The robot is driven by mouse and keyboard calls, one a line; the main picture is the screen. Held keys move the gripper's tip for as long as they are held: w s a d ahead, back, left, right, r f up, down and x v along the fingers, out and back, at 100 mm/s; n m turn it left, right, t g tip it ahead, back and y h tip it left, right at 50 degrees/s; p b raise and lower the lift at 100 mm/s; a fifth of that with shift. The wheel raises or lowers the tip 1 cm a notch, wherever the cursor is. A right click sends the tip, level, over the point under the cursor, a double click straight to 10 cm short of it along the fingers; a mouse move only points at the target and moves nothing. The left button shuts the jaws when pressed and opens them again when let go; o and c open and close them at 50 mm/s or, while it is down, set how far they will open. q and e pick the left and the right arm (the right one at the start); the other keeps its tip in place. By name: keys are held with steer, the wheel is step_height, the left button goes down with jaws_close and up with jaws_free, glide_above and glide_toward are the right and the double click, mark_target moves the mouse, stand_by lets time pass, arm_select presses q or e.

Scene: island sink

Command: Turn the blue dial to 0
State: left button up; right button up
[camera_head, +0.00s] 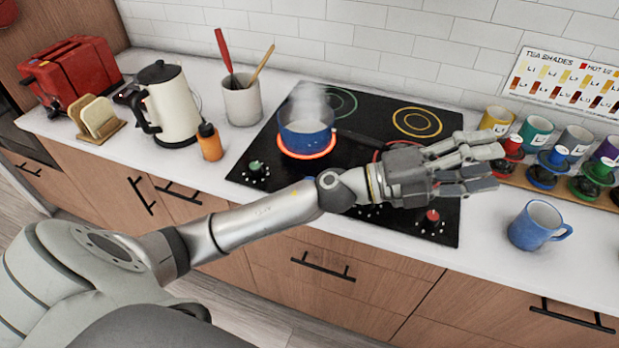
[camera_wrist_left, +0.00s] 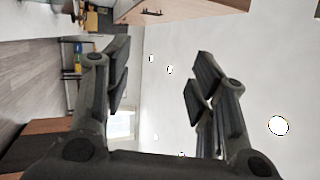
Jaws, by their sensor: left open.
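The black cooktop (camera_head: 240,172) is set in the white counter. A green dial (camera_head: 257,168) is at its front left and a red dial (camera_head: 432,216) at its front right. I see no blue dial; my left forearm and wrist cover the front strip between these two. My left gripper (camera_head: 488,163) is open and empty, above the right side of the cooktop, fingers pointing right. In the left wrist view, its two fingers (camera_wrist_left: 163,75) stand wide apart with nothing between them. A steaming blue pot (camera_head: 306,133) stands on a glowing red burner. My right gripper is not in view.
A blue mug (camera_head: 540,225) stands on the counter right of the cooktop. Several colored cups and stands are behind it, near my fingertips. A kettle (camera_head: 170,103), an orange bottle (camera_head: 209,141) and a utensil crock (camera_head: 241,100) stand to the left.

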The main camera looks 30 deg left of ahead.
arm_select(q)
steer(key=a+f+m+g+y, duration=0.5)
steer(key=f+m+g+y, duration=0.2)
steer(key=f+m+g, duration=0.5)
steer(key=w+a+f+n+y, duration=0.2)
steer(key=a+y, duration=0.9)
steer(key=a, duration=1.6)
steer(key=f+p, duration=0.1)
steer(key=f, duration=0.2)
steer(key=f+p, duration=0.1)
steer(key=f, duration=0.5)
steer(key=shift+s+d+f+p, duration=0.1)
steer(key=shift+s+d+p, duration=0.15)
steer(key=shift+p, duration=0.15)
steer(key=shift+f, duration=0.75)
steer(key=c, duration=1)
